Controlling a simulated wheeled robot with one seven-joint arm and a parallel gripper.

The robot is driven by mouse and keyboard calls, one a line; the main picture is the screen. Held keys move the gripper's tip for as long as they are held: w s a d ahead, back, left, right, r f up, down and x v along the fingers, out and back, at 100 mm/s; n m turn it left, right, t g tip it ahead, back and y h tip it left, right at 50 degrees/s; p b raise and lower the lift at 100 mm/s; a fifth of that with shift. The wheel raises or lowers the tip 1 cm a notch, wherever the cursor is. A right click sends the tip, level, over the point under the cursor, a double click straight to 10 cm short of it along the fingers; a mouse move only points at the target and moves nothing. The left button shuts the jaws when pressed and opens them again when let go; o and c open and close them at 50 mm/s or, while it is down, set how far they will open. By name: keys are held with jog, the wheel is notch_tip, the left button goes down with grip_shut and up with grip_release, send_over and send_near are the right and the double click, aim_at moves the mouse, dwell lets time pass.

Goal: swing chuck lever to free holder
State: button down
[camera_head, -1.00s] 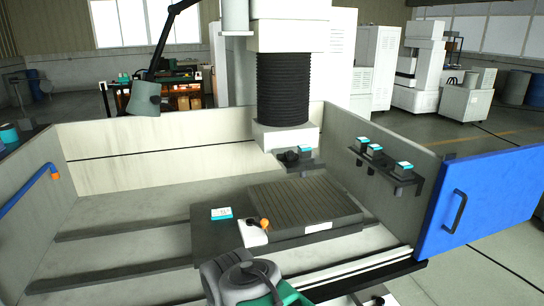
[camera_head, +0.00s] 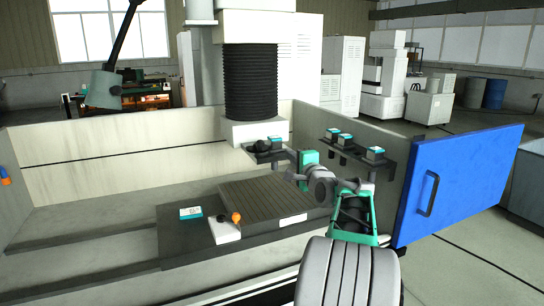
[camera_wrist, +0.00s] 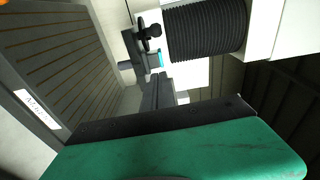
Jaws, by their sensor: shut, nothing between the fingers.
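An orange knob (camera_head: 236,217), which looks like the end of the chuck lever, stands on a white block (camera_head: 226,231) at the front left of the dark ribbed plate (camera_head: 270,197). A small block with a white and teal top (camera_head: 191,213) sits left of it; I cannot tell if this is the holder. My gripper (camera_head: 303,160) is shut and empty, above and right of the plate, apart from the knob.
The black bellows column (camera_head: 250,80) hangs behind the plate. Dark brackets with teal-topped blocks (camera_head: 345,141) are on the right wall. The blue door (camera_head: 460,183) stands open at the right. The tank floor left of the plate is clear.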

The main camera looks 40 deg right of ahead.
aim_at(259, 146)
jog(key=shift+s+d+r, duration=0.1)
jog(key=shift+r, duration=0.1)
jog(key=w+p, duration=0.2)
jog(key=w, duration=0.9)
jog(key=shift+w+d, duration=0.2)
jog(key=shift+w, duration=0.15)
